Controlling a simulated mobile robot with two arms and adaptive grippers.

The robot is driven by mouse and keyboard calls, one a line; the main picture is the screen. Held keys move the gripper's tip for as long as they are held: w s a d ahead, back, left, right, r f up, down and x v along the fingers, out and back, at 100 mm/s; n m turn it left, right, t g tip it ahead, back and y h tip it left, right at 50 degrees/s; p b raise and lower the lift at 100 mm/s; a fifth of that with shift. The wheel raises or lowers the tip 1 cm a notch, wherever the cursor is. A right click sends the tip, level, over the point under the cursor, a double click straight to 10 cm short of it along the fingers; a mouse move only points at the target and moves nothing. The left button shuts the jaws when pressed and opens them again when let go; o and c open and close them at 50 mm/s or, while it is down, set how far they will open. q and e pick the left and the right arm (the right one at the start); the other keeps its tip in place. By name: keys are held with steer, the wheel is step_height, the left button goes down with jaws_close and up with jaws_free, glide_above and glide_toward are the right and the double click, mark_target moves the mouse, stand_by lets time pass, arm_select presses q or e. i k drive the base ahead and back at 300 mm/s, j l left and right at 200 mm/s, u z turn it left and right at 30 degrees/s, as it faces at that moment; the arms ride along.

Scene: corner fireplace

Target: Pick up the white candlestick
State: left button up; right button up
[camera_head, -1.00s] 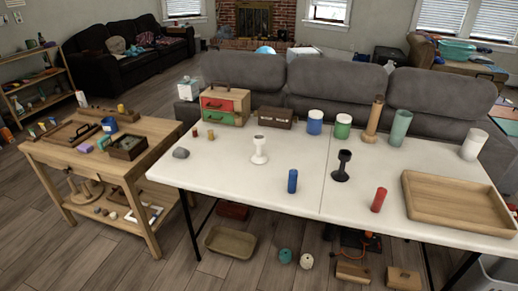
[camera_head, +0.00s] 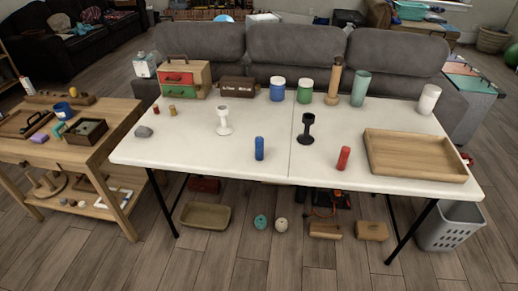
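The white candlestick (camera_head: 223,119) stands upright on the white folding table (camera_head: 190,148), left of the table's middle. Its cup-shaped top and round foot both show, and nothing touches it. A black candlestick (camera_head: 306,129) of similar shape stands to its right. A blue cylinder (camera_head: 259,148) stands between them, nearer the front edge. Neither of my grippers shows in the head view.
A wooden tray (camera_head: 415,176) fills the table's right end. A drawer box (camera_head: 183,77), brown case, jars and cups line the back. A grey stone (camera_head: 144,132) and red cylinder (camera_head: 343,158) stand nearer. A wooden side table (camera_head: 100,152) adjoins at left.

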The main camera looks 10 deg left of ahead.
mark_target(224, 119)
steer(key=i+j, duration=1.4)
steer(key=k+j, duration=0.4)
steer(key=i+l, duration=0.35)
